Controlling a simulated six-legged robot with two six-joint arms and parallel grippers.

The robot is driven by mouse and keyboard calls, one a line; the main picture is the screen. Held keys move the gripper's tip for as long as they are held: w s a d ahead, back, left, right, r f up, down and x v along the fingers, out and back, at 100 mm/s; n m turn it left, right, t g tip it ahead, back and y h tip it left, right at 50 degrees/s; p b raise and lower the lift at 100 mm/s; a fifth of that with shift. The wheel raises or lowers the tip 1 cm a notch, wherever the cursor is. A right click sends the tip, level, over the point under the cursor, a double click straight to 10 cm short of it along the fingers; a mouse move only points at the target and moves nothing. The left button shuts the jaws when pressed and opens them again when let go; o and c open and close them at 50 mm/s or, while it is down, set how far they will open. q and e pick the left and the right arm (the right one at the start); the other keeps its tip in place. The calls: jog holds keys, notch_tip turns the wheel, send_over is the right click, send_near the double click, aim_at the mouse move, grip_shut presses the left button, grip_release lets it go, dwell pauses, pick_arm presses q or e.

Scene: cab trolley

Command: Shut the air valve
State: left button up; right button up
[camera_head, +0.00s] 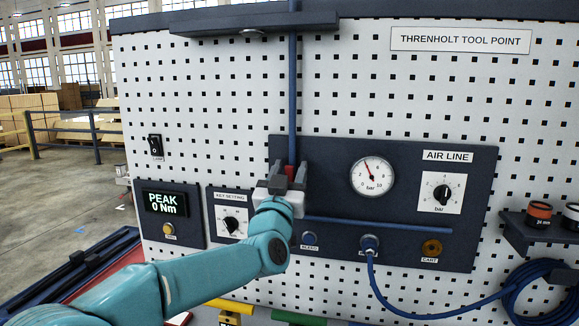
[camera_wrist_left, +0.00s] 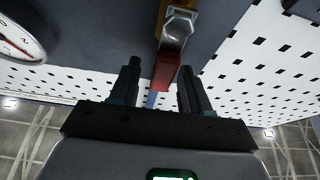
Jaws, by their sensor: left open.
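The air valve shows in the left wrist view as a brass body with a hex nut (camera_wrist_left: 179,24) and a red lever (camera_wrist_left: 166,72). The lever appears in line with the blue pipe (camera_head: 292,90), which runs down the panel in the head view. My left gripper (camera_head: 288,176) is open at the valve, its fingers pointing up in the head view. In the left wrist view the red lever lies between my two fingers (camera_wrist_left: 158,88), nearer the right one; I cannot tell if it touches. My gripper hides most of the valve in the head view. My right gripper is not in view.
A pressure gauge (camera_head: 372,175) and an AIR LINE dial (camera_head: 441,193) sit right of the valve. A horizontal blue pipe (camera_head: 380,225) runs below them. A dark shelf (camera_head: 253,22) juts out above. A blue hose (camera_head: 425,315) hangs low at right.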

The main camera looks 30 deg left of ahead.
pick_arm(q)
jog(key=shift+w, duration=0.15)
grip_shut()
